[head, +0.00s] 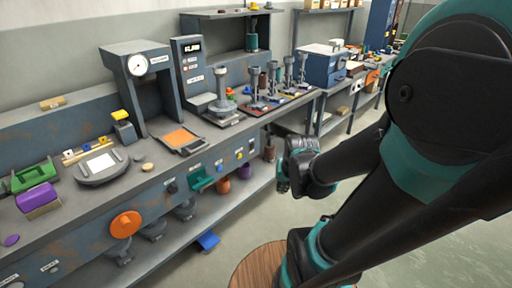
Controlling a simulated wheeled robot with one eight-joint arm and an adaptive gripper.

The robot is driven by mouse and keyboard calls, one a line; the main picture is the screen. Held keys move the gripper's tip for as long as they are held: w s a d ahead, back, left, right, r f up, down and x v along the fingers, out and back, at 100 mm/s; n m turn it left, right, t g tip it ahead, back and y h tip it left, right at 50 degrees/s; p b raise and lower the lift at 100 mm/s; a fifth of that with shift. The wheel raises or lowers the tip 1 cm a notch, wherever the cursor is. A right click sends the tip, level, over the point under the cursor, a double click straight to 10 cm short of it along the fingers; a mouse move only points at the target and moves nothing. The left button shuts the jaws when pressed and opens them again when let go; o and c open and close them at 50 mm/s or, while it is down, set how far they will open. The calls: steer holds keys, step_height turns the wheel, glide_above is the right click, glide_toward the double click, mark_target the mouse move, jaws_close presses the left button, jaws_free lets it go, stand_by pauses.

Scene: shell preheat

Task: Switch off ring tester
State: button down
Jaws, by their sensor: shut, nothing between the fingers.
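No readable label singles out the ring tester. A grey upright unit (190,78) with a lit digital display (192,47) and small labelled controls stands at the back of the bench. Left of it is a grey press-like frame (142,75) with a round white dial (138,65). In front of the frame is a flat plate with an orange top (181,138). A grey post on a base (221,98) stands right of the display unit. My teal and black arm fills the right side; I cannot make out gripper fingers, and nothing is seen held.
The bench front carries an orange disc (126,224), a dark knob (172,187) and small coloured buttons (239,155). A green tray (33,175) and purple block (37,196) lie at left. A round wooden top (258,267) stands low, near my arm. Floor is open at right.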

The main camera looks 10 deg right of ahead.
steer(key=w+m+t+y, duration=0.1)
steer(key=w+m+y, duration=0.2)
steer(key=w+m, duration=1.4)
steer(key=w+d+f+m+t+y, duration=0.1)
steer(key=w+d+f+m, duration=0.1)
steer(key=w, duration=0.5)
steer(key=w+d+f+m, duration=0.1)
steer(key=w+f+m, duration=0.2)
steer(key=w, duration=0.4)
steer(key=w+d+f+m+t+y, duration=0.1)
steer(key=w+d+f+m, duration=0.1)
steer(key=w, duration=0.5)
steer(key=shift+d+f+m+t+y, duration=0.35)
steer(key=shift+f+m, duration=0.45)
steer(key=shift+m, duration=0.3)
